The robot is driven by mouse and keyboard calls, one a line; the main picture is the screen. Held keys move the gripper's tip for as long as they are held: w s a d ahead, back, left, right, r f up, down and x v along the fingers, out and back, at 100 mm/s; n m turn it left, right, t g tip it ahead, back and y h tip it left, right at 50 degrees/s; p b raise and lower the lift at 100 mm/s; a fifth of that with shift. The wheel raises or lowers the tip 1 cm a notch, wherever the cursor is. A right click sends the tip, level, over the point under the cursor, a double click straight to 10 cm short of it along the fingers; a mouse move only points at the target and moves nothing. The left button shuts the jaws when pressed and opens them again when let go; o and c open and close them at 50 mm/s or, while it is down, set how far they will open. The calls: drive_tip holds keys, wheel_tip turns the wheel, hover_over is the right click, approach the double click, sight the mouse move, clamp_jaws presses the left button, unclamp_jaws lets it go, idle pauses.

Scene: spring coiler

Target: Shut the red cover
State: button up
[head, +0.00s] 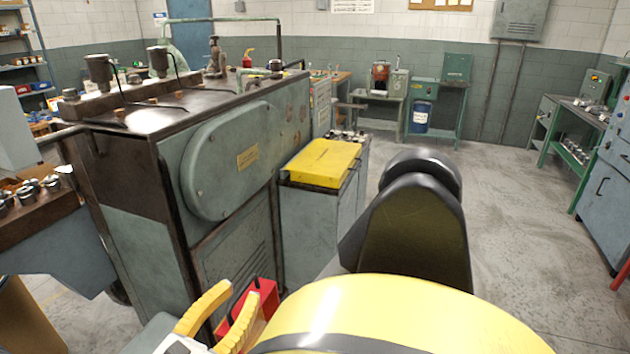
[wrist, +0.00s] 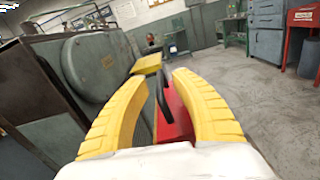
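The red cover (head: 266,291) is low beside the large green-grey machine, in the lower middle of the head view. It also shows in the wrist view (wrist: 178,122), partly hidden by my right finger. A black handle (wrist: 160,92) arches from it. My gripper (head: 243,291) has two yellow ribbed fingers set apart, with nothing held. In the wrist view my gripper (wrist: 162,76) frames the handle between its fingers; I cannot tell how far off it is. My finger and arm hide much of the cover in the head view, and its angle is unclear.
The machine (head: 225,165) stands close on the left. A yellow lid (head: 320,162) tops a grey cabinet (head: 310,220) just beyond the red cover. Open concrete floor (head: 530,230) lies to the right. Benches and a blue cabinet (head: 605,190) stand farther off.

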drive_tip(key=shift+s, duration=0.2)
drive_tip(key=shift+c, duration=0.3)
clamp_jaws()
